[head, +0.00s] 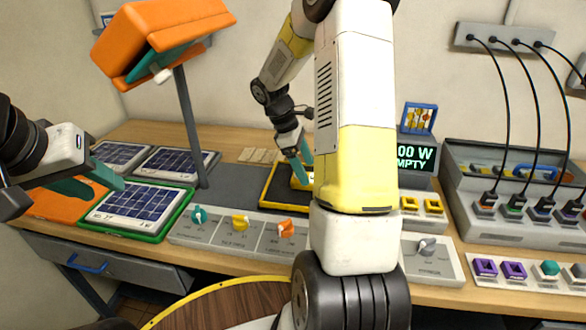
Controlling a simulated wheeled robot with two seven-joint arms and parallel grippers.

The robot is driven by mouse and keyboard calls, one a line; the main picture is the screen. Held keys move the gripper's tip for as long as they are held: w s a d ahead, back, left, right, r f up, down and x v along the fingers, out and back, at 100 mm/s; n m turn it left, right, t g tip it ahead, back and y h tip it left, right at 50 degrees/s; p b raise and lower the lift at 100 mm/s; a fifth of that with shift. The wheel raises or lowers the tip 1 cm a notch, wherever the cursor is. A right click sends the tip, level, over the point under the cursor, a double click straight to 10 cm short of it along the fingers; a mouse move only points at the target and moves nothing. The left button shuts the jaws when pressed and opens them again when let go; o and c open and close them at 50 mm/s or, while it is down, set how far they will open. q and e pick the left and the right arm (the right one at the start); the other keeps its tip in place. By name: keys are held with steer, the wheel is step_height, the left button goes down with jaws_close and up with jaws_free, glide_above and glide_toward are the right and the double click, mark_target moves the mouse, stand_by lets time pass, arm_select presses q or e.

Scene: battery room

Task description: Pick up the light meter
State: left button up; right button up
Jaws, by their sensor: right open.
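A small yellow device, which looks like the light meter (298,184), lies on a black mat with a yellow edge (268,192) in the middle of the table. My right gripper (304,171) is open, pointing down right at the device, with its teal fingers covering part of it. I cannot tell whether they touch it. My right forearm hides the right side of the device and mat. My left gripper (92,184) is at the left, open and empty, above the front left solar panel.
Solar panels, one in a green frame (112,232), lie at the left beneath an orange lamp (158,35) on a post. A knob console (240,232) runs along the front edge. A display (413,158) and a grey cable station (470,215) stand at the right.

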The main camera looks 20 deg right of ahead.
mark_target(311, 177)
steer(key=x, duration=0.4)
steer(key=shift+w, duration=0.15)
steer(key=shift+r, duration=0.1)
jaws_close()
